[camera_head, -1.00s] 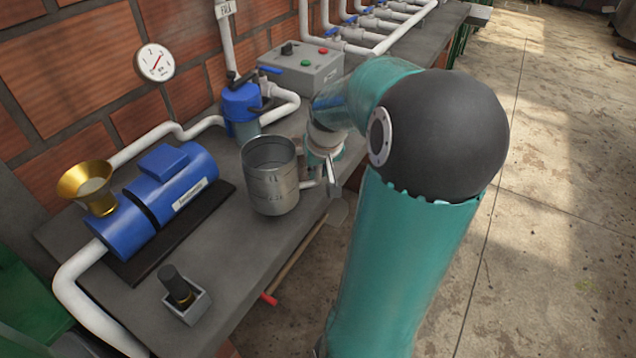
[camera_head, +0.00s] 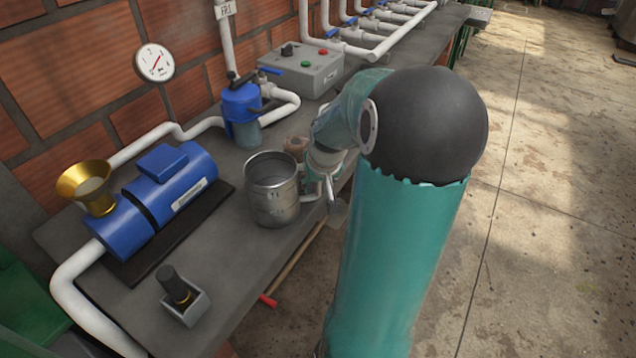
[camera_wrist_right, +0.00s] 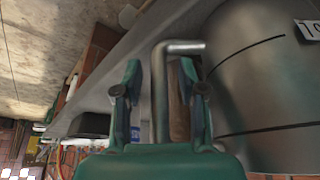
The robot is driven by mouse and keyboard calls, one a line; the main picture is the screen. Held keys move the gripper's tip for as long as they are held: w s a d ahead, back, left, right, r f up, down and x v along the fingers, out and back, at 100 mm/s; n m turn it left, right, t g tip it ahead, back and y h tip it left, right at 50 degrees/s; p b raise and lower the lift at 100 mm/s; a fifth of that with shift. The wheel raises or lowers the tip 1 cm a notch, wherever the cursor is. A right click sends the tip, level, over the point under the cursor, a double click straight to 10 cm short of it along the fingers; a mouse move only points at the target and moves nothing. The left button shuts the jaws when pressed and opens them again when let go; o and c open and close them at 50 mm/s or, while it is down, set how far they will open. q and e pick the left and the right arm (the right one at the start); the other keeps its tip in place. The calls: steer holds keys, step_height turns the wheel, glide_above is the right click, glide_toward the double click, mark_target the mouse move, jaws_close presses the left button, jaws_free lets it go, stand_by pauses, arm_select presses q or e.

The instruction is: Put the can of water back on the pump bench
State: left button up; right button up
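The can (camera_head: 272,196) is a grey metal cylinder with an open top and markings on its side. It is upright and appears to stand on the pump bench (camera_head: 225,262) near its front edge. Its bent metal handle points right, toward my right gripper (camera_head: 328,192). In the right wrist view, the can (camera_wrist_right: 262,85) fills the right side. My right gripper (camera_wrist_right: 158,85) has its fingers apart, one on each side of the handle (camera_wrist_right: 158,95), with visible gaps. My left gripper is not in view. The water inside cannot be made out.
A blue pump (camera_head: 160,195) with a brass funnel (camera_head: 84,184) stands left of the can. A blue filter (camera_head: 242,112) and a grey control box (camera_head: 302,70) are behind. A small black-knobbed block (camera_head: 182,297) is at the front. A long-handled tool (camera_head: 298,257) leans by the bench edge.

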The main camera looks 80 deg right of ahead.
steer(key=shift+r, duration=0.2)
steer(key=p+v, duration=0.1)
steer(key=v, duration=1)
steer(key=shift+s+a+r, duration=0.15)
steer(key=shift+a+r, duration=0.05)
steer(key=shift+r, duration=0.1)
